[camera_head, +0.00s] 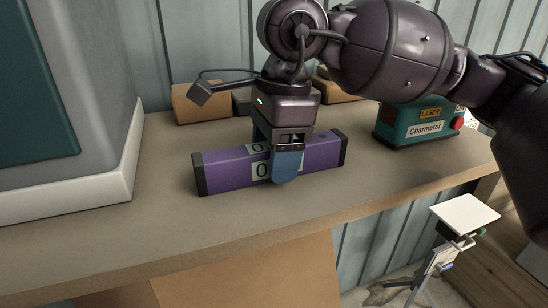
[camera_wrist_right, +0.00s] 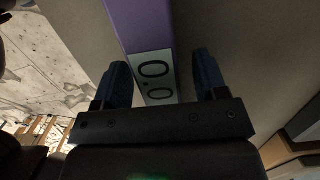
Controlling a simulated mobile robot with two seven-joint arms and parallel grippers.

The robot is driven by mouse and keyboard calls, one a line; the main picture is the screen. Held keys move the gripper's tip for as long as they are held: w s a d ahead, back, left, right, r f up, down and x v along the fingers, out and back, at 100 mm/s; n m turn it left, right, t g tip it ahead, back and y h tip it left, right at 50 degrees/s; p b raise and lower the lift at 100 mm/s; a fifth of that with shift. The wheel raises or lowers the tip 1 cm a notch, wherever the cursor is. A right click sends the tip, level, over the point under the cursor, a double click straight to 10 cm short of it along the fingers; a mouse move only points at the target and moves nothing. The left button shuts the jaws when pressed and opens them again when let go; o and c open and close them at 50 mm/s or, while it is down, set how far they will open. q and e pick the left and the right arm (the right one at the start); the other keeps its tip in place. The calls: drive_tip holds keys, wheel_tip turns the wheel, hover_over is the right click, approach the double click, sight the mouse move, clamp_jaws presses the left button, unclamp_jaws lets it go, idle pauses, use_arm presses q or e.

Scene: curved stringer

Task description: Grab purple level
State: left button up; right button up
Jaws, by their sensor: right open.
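The purple level (camera_head: 320,155) is a long bar with black end caps and a pale display, lying on the wooden shelf (camera_head: 140,215). My right gripper (camera_head: 274,165) is above its middle, pointing down, with its blue fingers on either side of the bar. In the right wrist view the level (camera_wrist_right: 139,22) runs between the two fingers of the open right gripper (camera_wrist_right: 165,85), with its "0.0" display facing up. Gaps show between the bar and the fingers in that view. The near finger hides part of the level in the head view. My left gripper is not in view.
A green laser box (camera_head: 415,122) stands at the back right of the shelf. Cardboard boxes (camera_head: 200,105) are behind the gripper. A large grey and teal block (camera_head: 60,100) fills the left side. The shelf's front edge is close to the level.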

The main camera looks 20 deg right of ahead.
drive_tip(key=c, duration=1.1)
